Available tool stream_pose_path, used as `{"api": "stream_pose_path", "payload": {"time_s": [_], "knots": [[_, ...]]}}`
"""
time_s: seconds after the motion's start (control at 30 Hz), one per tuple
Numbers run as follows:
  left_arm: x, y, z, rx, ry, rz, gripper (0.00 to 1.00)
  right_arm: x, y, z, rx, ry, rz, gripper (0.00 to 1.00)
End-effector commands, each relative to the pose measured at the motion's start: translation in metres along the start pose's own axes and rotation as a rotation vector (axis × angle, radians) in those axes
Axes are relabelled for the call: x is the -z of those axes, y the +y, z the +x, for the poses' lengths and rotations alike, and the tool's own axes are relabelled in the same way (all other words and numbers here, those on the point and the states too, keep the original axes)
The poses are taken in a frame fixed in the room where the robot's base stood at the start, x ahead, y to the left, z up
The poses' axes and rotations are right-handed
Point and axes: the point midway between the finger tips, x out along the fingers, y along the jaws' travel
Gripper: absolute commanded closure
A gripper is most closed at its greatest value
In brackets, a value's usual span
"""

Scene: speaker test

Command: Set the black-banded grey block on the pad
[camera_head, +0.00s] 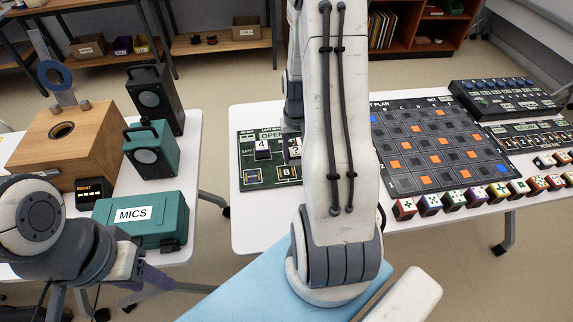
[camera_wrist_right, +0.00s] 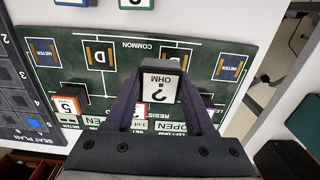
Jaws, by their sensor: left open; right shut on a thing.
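My right gripper (camera_wrist_right: 165,100) is shut on a block (camera_wrist_right: 163,86) with a white face marked "? OHM" and a dark edge, over the green board (camera_wrist_right: 125,28). In the head view the block (camera_head: 295,147) shows partly beside my right arm, which hides much of the board (camera_head: 246,160). The board has marked square pads (camera_wrist_right: 98,56), several in view; which is meant is unclear. My left gripper (camera_head: 105,280) is open and empty at the lower left.
The black seat plan (camera_head: 400,182) and a row of coloured cubes (camera_head: 452,200) lie right. A teal MICS case (camera_head: 165,215) is on the left table.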

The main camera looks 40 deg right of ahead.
Motion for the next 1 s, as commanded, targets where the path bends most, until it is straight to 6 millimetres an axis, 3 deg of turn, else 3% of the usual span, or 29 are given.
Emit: {"api": "stream_pose_path", "payload": {"time_s": [0.2,0.5,0.93,0.97,1.0], "knots": [[0.000,0.000,-0.002,0.000,0.000,0.000,0.50,0.005,-0.025,0.015,0.000,0.000,-0.002,1.00],[0.000,0.000,-0.002,0.000,0.000,0.000,0.50,0.005,-0.026,0.052,0.000,-0.003,0.001,1.00],[0.000,0.000,0.001,0.000,0.000,0.000,0.50,0.006,-0.025,0.060,0.000,0.001,0.001,1.00],[0.000,0.000,0.000,0.000,0.000,0.000,0.50,0.006,-0.025,0.060,0.000,0.001,0.001,0.42],[0.000,0.000,0.000,0.000,0.000,0.000,0.50,0.006,-0.025,0.059,0.000,0.001,0.001,0.26]]}}
